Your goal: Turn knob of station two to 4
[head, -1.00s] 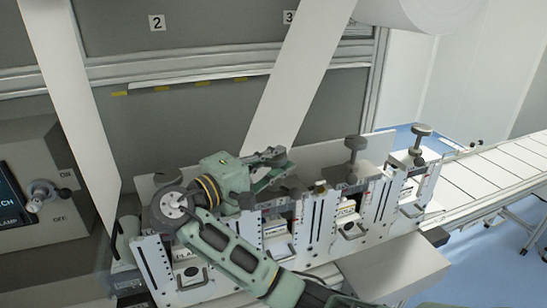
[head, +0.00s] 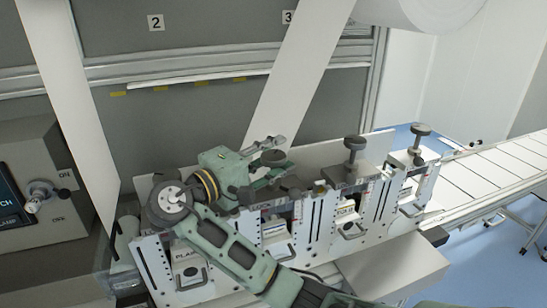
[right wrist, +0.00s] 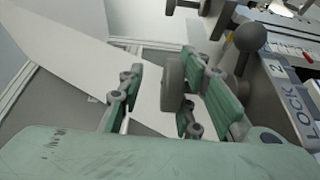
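The knob of station two (head: 274,157) is a dark grey disc in the head view, partly hidden by my right gripper. My right gripper (head: 268,163) is open, with one finger on each side of the knob. In the right wrist view, the grey knob (right wrist: 172,82) stands between the spread finger pads of the gripper (right wrist: 165,100), nearer the right finger. A clear gap shows on its left side. A label reading "LOCK" and "2" (right wrist: 295,105) is at the right. The knob's scale reading cannot be made out. My left gripper is not in view.
Similar knobs stand on the stations to the right (head: 355,145) (head: 420,131). A ball-ended lever (right wrist: 250,38) is close to the right finger. White web strips (head: 300,75) hang behind. A control box (head: 40,185) is at left, a conveyor (head: 500,175) at right.

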